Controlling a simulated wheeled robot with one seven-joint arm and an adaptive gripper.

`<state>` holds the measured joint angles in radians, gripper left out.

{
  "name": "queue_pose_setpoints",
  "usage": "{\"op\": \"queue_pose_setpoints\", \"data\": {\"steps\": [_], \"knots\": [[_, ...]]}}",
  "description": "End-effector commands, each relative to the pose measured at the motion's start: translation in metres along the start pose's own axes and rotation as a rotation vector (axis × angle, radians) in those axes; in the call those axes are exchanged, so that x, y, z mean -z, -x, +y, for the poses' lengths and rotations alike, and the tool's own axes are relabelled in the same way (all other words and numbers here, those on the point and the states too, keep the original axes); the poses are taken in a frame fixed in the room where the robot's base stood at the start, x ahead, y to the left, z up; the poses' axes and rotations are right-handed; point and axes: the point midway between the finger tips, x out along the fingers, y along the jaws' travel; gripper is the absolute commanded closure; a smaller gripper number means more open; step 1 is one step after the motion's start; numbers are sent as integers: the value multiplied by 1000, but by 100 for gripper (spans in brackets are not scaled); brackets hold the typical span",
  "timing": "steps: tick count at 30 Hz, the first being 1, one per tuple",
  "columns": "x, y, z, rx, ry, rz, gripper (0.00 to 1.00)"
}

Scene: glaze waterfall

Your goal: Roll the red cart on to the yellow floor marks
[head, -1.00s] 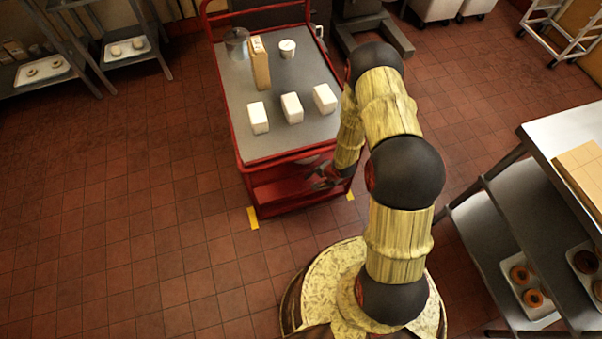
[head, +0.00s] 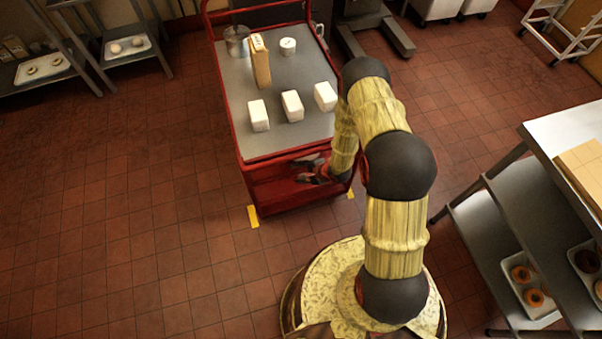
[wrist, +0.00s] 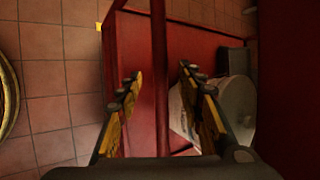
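The red cart (head: 300,192), with a grey top, stands upright at the centre of the head view. Its near end is by two yellow floor marks, one at the left corner (head: 252,216) and one at the right (head: 350,194). My gripper (head: 307,170) is at the cart's near end, below the top deck. In the wrist view my gripper (wrist: 160,84) is open, and a thin red bar (wrist: 159,50) of the cart runs between its fingers. They look apart from the bar. A bit of yellow mark (wrist: 98,25) shows there too.
The cart top carries three white blocks (head: 292,105), a brown box (head: 261,66), a metal pot (head: 237,42) and a white canister (head: 288,46). A pale round container (wrist: 236,103) is on the lower shelf. A steel table (head: 560,125) stands right. Floor left is clear.

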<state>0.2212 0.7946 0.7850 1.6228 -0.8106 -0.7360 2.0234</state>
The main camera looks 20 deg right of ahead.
Motion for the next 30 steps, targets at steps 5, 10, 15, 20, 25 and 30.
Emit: {"op": "queue_pose_setpoints", "data": {"steps": [5, 10, 15, 20, 25, 30], "knots": [[0, -30, 2, 0, 2, -1, 62], [0, -48, 1, -1, 2, 0, 62], [0, -54, 0, 0, 1, 1, 62], [0, -54, 0, 0, 1, 1, 62], [0, -54, 0, 0, 1, 1, 66], [0, -54, 0, 0, 1, 1, 76]]}}
